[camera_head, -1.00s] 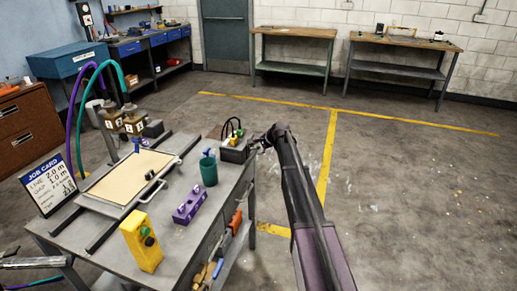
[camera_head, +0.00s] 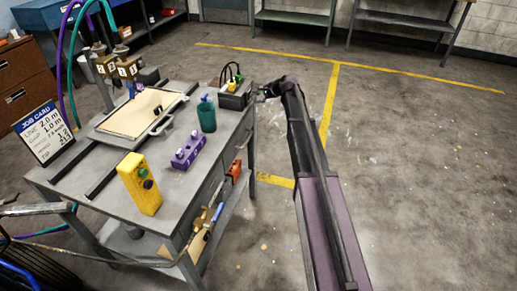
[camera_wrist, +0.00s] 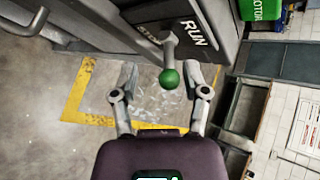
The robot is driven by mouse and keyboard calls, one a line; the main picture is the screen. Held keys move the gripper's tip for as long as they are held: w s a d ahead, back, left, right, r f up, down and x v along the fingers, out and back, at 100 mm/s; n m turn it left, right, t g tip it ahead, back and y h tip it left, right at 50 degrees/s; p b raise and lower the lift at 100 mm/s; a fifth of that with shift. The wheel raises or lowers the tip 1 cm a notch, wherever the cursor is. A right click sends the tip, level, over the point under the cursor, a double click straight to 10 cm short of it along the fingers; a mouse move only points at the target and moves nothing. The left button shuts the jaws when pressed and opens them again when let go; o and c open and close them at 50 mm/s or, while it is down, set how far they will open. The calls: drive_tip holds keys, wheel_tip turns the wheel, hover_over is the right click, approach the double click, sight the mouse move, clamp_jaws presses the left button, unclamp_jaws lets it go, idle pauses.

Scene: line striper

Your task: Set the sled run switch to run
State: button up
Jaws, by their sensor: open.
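The sled run switch is a metal lever with a green ball knob (camera_wrist: 169,78) in the wrist view. It stands out from a grey panel (camera_wrist: 150,12). The word RUN is on the panel right of the lever, and a second label left of it is partly hidden by the lever. My gripper (camera_wrist: 163,72) is open, with one finger on each side of the knob in the picture. I cannot tell whether either finger touches it. In the head view my gripper (camera_head: 266,92) is at the right far corner of the bench, and the switch cannot be made out there.
The floor right of my arm is clear.

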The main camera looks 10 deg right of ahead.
drive_tip(key=shift+f+m+t+y+b, duration=0.2)
drive_tip(key=shift+f+t+y+b, duration=0.4)
drive_tip(key=shift+b, duration=0.95)
drive_tip(key=shift+f+m+t+y+b, duration=0.25)
drive_tip(key=shift+t+y+b, duration=0.4)
drive_tip(key=shift+b, duration=0.85)
drive_tip(key=f+m+t+y+b, duration=0.1)
drive_tip(key=t+y+b, duration=0.1)
drive_tip(key=b, duration=0.5)
drive_tip(key=shift+f+y, duration=0.15)
drive_tip(key=shift+y, duration=0.3)
drive_tip(key=v, duration=1.3)
drive_tip(key=s+a+r+n+g+h+p, duration=0.1)
drive_tip(key=s+a+n+g+p, duration=0.4)
drive_tip(key=s, duration=0.5)
drive_tip(key=s+a+r+n+g+h+p, duration=0.1)
drive_tip(key=s+a+n+g+h+p, duration=0.3)
drive_tip(key=s+a+p, duration=0.6)
drive_tip(key=s+n+g+p, duration=0.1)
drive_tip(key=n+p, duration=0.1)
drive_tip(key=shift+a+n+h, duration=0.2)
drive_tip(key=shift+n+h, duration=0.1)
drive_tip(key=shift+n, duration=0.05)
